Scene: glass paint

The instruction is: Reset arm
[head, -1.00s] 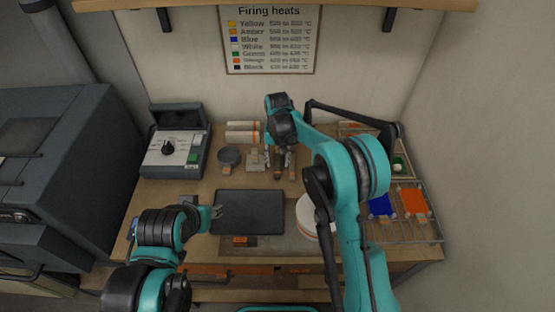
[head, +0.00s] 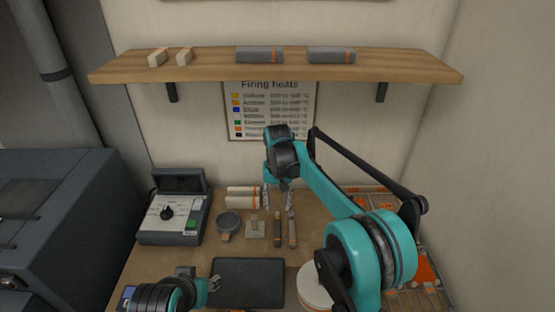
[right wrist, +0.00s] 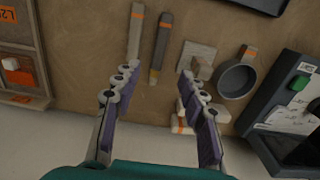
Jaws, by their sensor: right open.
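My right gripper (head: 277,200) points down above the back middle of the workbench. Its two fingers are spread, with nothing between them, in the right wrist view (right wrist: 157,74). My left gripper (head: 213,284) is small and low in the head view, beside the dark slab's left edge. Its jaw opening is unclear.
A dark slab (head: 248,283) lies front centre, with a white round piece (head: 313,288) to its right. A wooden shelf (head: 280,66) is overhead.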

